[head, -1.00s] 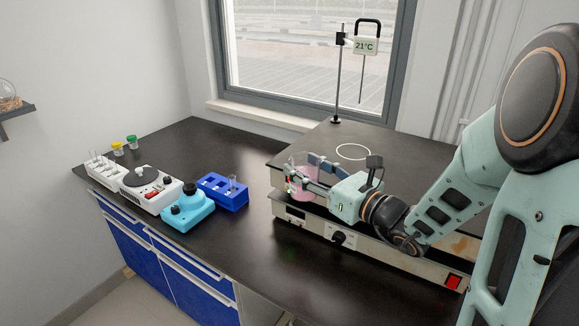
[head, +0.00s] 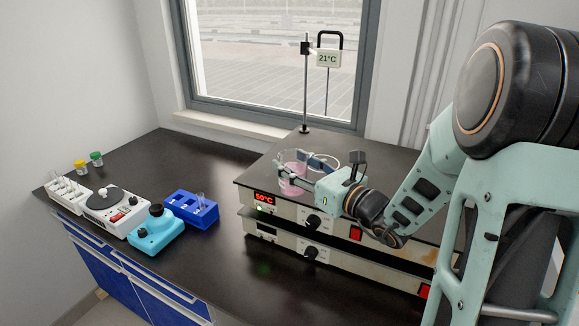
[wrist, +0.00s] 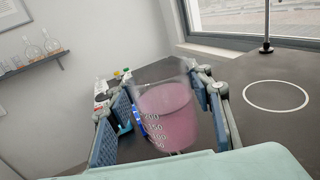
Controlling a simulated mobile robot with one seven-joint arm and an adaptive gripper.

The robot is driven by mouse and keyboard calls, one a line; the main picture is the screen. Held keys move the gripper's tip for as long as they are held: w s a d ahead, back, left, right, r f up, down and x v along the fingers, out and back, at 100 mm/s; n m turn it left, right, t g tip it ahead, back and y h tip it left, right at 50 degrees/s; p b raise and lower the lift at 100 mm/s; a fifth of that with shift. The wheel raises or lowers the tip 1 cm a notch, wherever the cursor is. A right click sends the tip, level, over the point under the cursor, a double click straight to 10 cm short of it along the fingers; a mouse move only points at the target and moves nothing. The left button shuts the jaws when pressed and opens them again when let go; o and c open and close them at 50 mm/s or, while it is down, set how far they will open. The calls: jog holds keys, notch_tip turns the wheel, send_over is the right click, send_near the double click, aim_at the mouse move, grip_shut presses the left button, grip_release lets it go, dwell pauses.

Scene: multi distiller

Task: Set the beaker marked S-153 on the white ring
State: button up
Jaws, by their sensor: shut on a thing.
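A clear beaker (head: 292,184) with pink liquid is held in my gripper (head: 294,163) over the front-left part of the upper hotplate's dark top (head: 262,172). In the wrist view the beaker (wrist: 167,120) sits between the two blue finger pads of my gripper (wrist: 163,112), which is shut on it. Graduation marks show on its wall; I cannot read a label S-153. The white ring (wrist: 276,81) is empty on the dark top, right of the beaker. In the head view the ring (head: 323,151) lies just behind my gripper, partly hidden.
A stand with a 21°C thermometer (head: 328,58) rises at the back of the hotplate. The upper hotplate's display (head: 264,198) reads 50°C; a second similar unit (head: 268,232) is below. A blue rack (head: 190,210) and a turquoise device (head: 155,232) stand left.

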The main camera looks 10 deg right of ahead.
jog(key=shift+w+d+f+p, duration=0.2)
jog(key=shift+w+d, duration=1.7)
jog(key=shift+w, duration=0.95)
jog(key=shift+w+d+f+p, duration=0.2)
jog(key=shift+w+d, duration=1.7)
jog(key=shift+w, duration=0.9)
jog(key=shift+w+d+f+p, duration=0.1)
jog(key=shift+w+d+f, duration=0.1)
jog(key=shift+w+d, duration=2.2)
jog(key=shift+w+a, duration=0.45)
jog(key=shift+a, duration=0.05)
jog(key=shift+f+b, duration=1)
jog(key=shift+f, duration=0.15)
jog(key=o, duration=1.4)
jog(key=shift+o, duration=0.4)
